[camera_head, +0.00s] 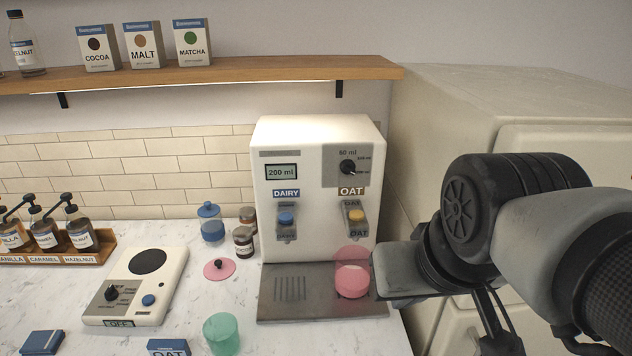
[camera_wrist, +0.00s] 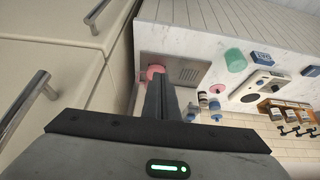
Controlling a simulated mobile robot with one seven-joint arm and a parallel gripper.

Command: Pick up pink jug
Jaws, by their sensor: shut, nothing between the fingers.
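The pink jug (camera_head: 352,273) is translucent and stands upright on the right side of the drip tray (camera_head: 285,309), under the OAT spout of the white dispenser (camera_head: 315,150). In the wrist view the pink jug (camera_wrist: 155,71) shows just past the fingertips, partly hidden by them. My gripper (camera_wrist: 160,84) is shut and empty. In the head view my gripper (camera_head: 377,275) comes in from the right, its tips beside the jug's right side; I cannot tell whether they touch.
A green cup (camera_head: 221,334), a pink lid (camera_head: 219,269), jars (camera_head: 243,242) and a scale (camera_head: 135,288) stand left of the dispenser. A white cabinet (camera_head: 500,110) is close on the right. Counter between scale and drip tray is partly free.

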